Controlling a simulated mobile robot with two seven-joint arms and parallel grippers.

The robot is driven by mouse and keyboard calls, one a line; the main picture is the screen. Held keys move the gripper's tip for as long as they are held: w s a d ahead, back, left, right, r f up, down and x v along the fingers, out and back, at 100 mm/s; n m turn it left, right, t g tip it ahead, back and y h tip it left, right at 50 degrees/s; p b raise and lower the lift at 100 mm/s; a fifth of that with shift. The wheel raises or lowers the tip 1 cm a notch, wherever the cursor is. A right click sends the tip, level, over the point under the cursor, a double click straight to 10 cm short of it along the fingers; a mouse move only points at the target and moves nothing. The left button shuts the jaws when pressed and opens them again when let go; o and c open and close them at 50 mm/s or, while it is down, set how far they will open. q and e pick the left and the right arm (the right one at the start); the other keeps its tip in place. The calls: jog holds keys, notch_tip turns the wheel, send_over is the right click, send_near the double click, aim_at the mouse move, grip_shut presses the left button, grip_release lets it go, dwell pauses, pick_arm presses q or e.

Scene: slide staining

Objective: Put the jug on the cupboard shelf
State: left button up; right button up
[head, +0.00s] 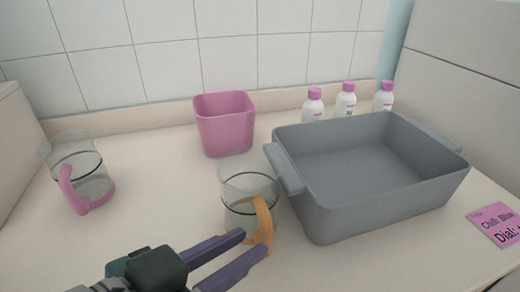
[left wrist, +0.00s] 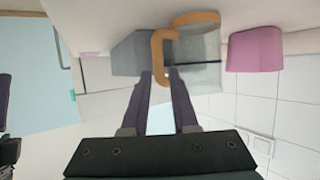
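A clear glass jug with an orange handle (head: 262,222) stands upright on the counter, left of the grey tub. It also shows upside down in the left wrist view (left wrist: 205,75). My left gripper (head: 256,242) is open at the handle, its two purple fingers apart. In the left wrist view the orange handle lies between the fingertips, with a gap beside it; contact cannot be told. Another clear jug, with a pink handle (head: 71,190), stands at the far left. I cannot make out a cupboard shelf.
A grey tub (head: 400,205) stands close to the right of the orange-handled jug. A pink bin (head: 226,128) is behind it. Several white bottles (head: 345,102) with pink caps stand behind the tub. A pink card (head: 497,224) lies at right. The counter between the jugs is clear.

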aim_at(266, 237)
pick_arm(q)
jog(key=x, duration=0.3)
jog(key=b+x, duration=0.1)
jog(key=x, duration=0.1)
jog(key=shift+d+f, duration=0.2)
jog(key=shift+f, duration=0.2)
grip_shut()
dwell(1.0)
